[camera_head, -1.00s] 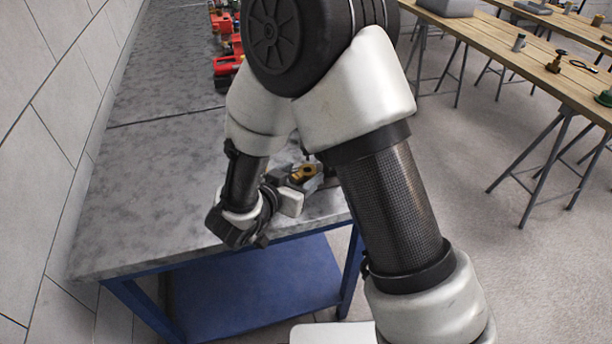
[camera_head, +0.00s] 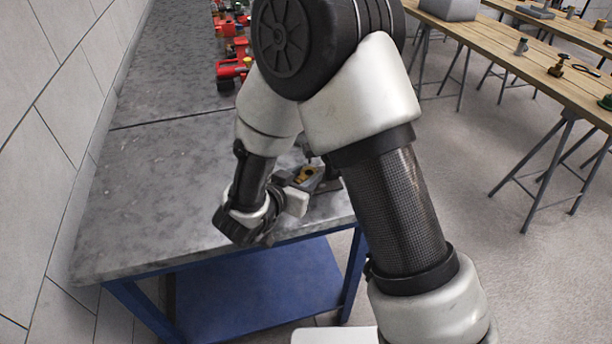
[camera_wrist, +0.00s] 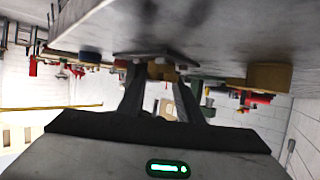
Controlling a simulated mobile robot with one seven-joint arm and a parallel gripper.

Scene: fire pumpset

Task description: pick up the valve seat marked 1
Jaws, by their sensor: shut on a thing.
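A small brass-yellow part (camera_head: 304,174), which looks like the valve seat, is at my gripper (camera_head: 307,182) by the right edge of the grey bench top. No mark 1 can be read on it. In the wrist view a brownish-yellow piece (camera_wrist: 161,72) shows between the fingertips of my gripper (camera_wrist: 157,79), and the jaws are shut on it. The fingers hide part of it. I cannot tell whether it is clear of the dark grey fixture (camera_head: 327,181) beside it.
The grey bench top (camera_head: 165,175) is bare left of my arm. Several red fittings (camera_head: 233,68) stand along its far end. A tiled wall (camera_head: 45,150) runs along its left side. Wooden trestle tables (camera_head: 520,70) with small parts stand at right, across open floor.

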